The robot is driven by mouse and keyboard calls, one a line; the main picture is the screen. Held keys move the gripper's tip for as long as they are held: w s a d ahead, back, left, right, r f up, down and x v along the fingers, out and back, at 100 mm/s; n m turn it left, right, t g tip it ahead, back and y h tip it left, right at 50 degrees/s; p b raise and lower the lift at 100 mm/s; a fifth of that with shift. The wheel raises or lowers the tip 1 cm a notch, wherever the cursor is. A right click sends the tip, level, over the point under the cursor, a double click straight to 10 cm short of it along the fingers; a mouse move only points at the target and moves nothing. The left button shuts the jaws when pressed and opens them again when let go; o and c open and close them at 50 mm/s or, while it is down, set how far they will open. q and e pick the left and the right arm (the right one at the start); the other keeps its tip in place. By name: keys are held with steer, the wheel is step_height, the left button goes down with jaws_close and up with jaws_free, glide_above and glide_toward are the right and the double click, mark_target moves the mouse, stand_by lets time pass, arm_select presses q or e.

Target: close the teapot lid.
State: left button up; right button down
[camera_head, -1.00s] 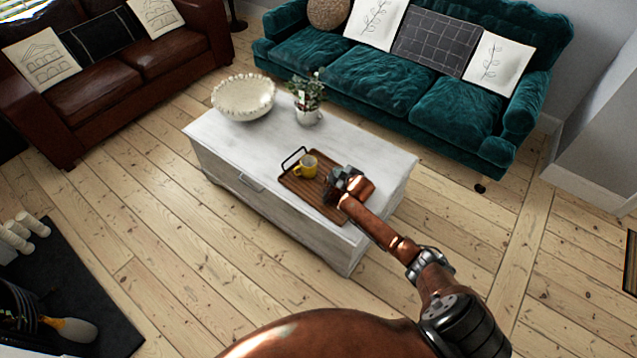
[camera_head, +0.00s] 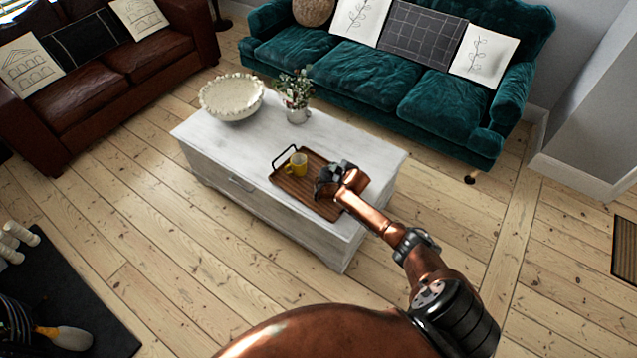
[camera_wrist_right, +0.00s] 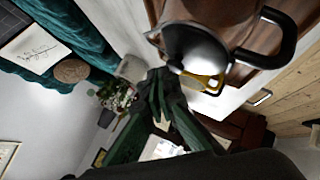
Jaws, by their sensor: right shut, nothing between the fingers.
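In the head view I cannot make the teapot out clearly from my gripper. How far its lid stands open I cannot tell. My right gripper (camera_head: 322,185) is over the right part of the tray. In the right wrist view its dark fingers (camera_wrist_right: 165,80) are together and empty, with their tips close to the teapot; contact is unclear. My left gripper is not in view.
A yellow mug (camera_head: 297,164) stands on the tray, left of my gripper. The white coffee table (camera_head: 215,138) also bears a pale bowl (camera_head: 232,98) and a potted plant (camera_head: 297,112). A teal sofa (camera_head: 370,80) is behind it. Open floorboards surround the table.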

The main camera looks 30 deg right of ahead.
stand_by(0.5)
steer(key=shift+w+r+p, duration=0.1)
steer(key=shift+r+p, duration=0.35)
steer(key=shift+r, duration=0.1)
step_height(320, 180, up, 4)
steer(key=p, duration=0.3)
steer(key=shift+w, duration=0.1)
steer(key=s+d+r+p, duration=0.2)
steer(key=s+r, duration=0.4)
steer(key=shift+d+r+p, duration=0.2)
steer(key=shift+p, duration=0.15)
steer(key=shift+s+f, duration=0.1)
steer(key=shift+s, duration=0.05)
